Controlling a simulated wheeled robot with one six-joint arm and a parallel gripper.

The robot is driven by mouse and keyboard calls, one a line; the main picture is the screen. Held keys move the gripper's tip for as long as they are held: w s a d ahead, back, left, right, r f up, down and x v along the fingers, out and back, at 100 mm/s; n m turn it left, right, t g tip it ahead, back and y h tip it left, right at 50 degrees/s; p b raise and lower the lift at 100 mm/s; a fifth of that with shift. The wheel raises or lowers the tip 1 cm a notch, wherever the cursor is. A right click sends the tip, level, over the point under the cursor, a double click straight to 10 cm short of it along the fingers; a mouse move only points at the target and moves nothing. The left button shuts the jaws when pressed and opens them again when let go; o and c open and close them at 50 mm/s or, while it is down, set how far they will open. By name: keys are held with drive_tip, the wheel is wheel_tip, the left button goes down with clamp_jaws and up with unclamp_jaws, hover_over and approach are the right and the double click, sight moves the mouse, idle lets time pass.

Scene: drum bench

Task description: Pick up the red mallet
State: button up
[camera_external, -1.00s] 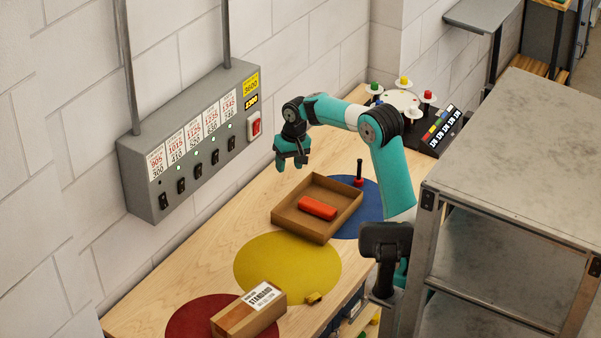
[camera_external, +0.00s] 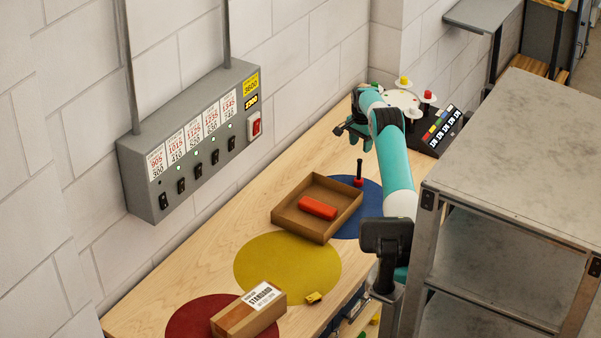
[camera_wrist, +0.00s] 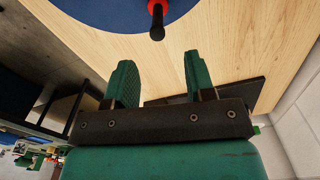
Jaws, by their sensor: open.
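The red mallet (camera_external: 359,181) stands upright on the blue disc (camera_external: 367,222), its red head down and its dark handle up. It also shows at the top edge of the wrist view (camera_wrist: 157,8), partly cut off, with the handle end toward the camera. My gripper (camera_external: 351,135) is above the far part of the bench, behind the mallet and apart from it. In the wrist view my gripper (camera_wrist: 158,62) has its two green fingers spread, with only bare wood between them.
A shallow brown tray (camera_external: 290,222) holding a red block (camera_external: 318,207) stands just left of the mallet. A cardboard box (camera_external: 235,319) and a small yellow piece (camera_external: 314,298) are nearer. A panel with coloured knobs (camera_external: 435,135) is behind. A metal shelf (camera_external: 510,130) stands at right.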

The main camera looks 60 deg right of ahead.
sight(358, 160)
wheel_tip(358, 160, down, 3)
drive_tip(key=shift+f+p, duration=0.2)
drive_tip(key=shift+p, duration=0.1)
drive_tip(key=shift+s+a+f+p, duration=0.15)
drive_tip(key=shift+f+p, duration=0.9)
drive_tip(key=shift+f, duration=1.65)
clamp_jaws()
